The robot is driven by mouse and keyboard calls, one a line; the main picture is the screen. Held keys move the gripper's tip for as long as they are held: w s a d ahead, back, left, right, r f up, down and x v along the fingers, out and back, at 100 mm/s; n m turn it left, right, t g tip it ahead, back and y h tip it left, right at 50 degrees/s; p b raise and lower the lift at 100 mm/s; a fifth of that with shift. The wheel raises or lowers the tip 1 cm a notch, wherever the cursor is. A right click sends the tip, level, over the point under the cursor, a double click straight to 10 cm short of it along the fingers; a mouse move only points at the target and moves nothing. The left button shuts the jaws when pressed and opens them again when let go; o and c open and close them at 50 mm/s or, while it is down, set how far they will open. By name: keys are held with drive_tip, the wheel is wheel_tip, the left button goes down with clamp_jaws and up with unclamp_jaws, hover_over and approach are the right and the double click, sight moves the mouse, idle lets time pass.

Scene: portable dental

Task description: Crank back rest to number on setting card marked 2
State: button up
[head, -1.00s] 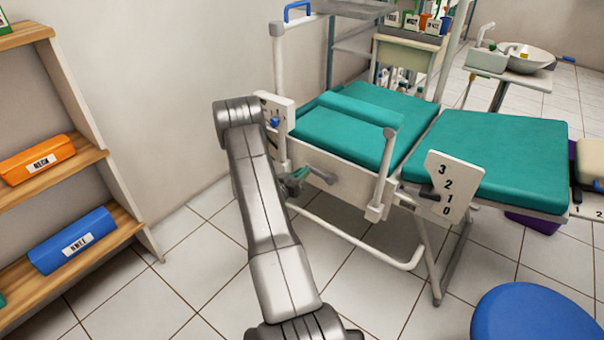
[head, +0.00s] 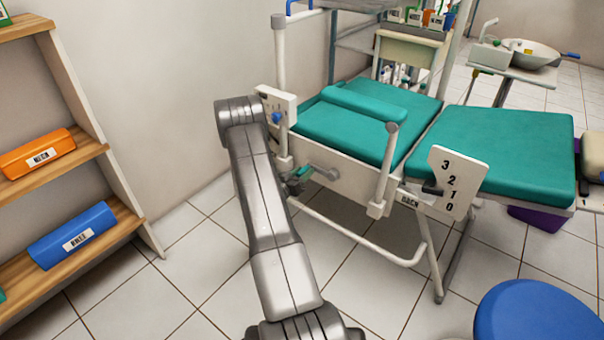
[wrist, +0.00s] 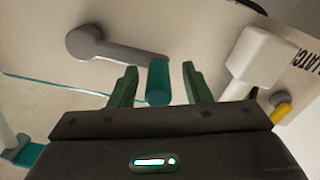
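The back-rest crank shows as a grey arm (wrist: 120,48) with a teal handle (wrist: 158,82) in the wrist view. My gripper (wrist: 157,85) is open, with its green fingers on either side of the handle and a visible gap to each. In the head view my gripper (head: 297,180) is at the chair's near side, partly behind my arm, by the grey crank (head: 325,172). A white number plate (head: 458,183) reads 3, 2, 1, 0 from top to bottom. Its dark pointer (head: 432,187) sits near 2 and 1; I cannot tell which. The teal back rest (head: 355,125) lies low.
A white panel with a blue knob (head: 277,117) stands left of the chair. A white rail (head: 365,240) runs below it. A blue stool (head: 535,315) is at front right. A wooden shelf (head: 70,165) with boxes is at left. The floor between is clear.

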drive_tip(key=p+v, duration=0.3)
drive_tip(key=v, duration=1)
drive_tip(key=shift+s+a, duration=0.2)
drive_tip(key=shift+s, duration=0.15)
drive_tip(key=b+x, duration=0.3)
drive_tip(key=x, duration=1.1)
drive_tip(key=shift+r, duration=0.1)
drive_tip(key=shift+s+a, duration=0.1)
